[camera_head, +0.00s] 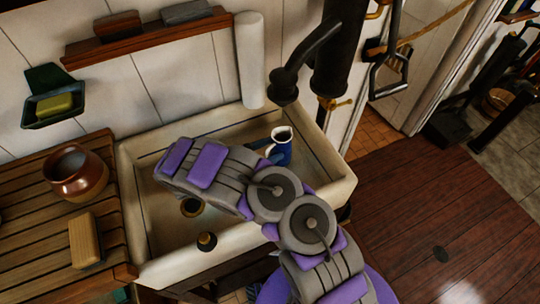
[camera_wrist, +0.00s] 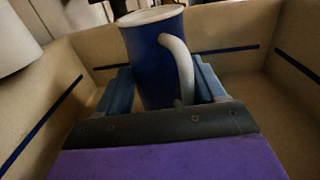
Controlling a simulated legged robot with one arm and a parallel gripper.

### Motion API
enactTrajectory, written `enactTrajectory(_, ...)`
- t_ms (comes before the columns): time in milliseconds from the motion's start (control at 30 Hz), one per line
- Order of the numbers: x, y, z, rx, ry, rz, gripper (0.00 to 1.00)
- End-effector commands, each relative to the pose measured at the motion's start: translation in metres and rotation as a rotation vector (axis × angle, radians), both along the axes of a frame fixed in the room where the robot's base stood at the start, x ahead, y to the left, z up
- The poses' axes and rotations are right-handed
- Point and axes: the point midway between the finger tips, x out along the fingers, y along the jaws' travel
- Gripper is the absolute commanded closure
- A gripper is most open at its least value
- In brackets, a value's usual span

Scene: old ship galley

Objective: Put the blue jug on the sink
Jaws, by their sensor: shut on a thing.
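The blue jug (camera_head: 280,148) has a white rim and a white handle. In the head view it is upright inside the sink basin, near the back right corner. The sink (camera_head: 140,178) is a cream basin with a dark drain. My gripper is shut on the jug; in the wrist view its blue fingers (camera_wrist: 160,92) lie on either side of the jug's body (camera_wrist: 150,60). The handle faces the wrist camera. My arm hides part of the sink, and the gripper hides the jug's base, so I cannot tell whether it touches the basin floor.
A black pump spout (camera_head: 300,68) hangs above the sink's back right side. A white roll (camera_head: 249,60) stands at the back rim. A wooden drainboard (camera_head: 30,215) on the left holds a brown pot (camera_head: 77,172) and a wooden block (camera_head: 84,240).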

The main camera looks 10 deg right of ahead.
Motion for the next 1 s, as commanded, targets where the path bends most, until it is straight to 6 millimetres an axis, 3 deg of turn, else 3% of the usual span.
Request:
enactTrajectory(133,-0.001,0.000,-0.023,-0.001,0.003,-0.001,0.80)
enactTrajectory(367,-0.001,-0.003,-0.023,0.004,0.001,-0.002,0.80)
enactTrajectory(400,-0.001,-0.004,-0.024,0.005,0.001,-0.002,0.29)
enactTrajectory(700,0.000,0.000,-0.023,0.002,0.001,-0.001,0.02)
enactTrajectory(1000,-0.001,0.003,-0.023,0.003,0.001,0.000,0.02)
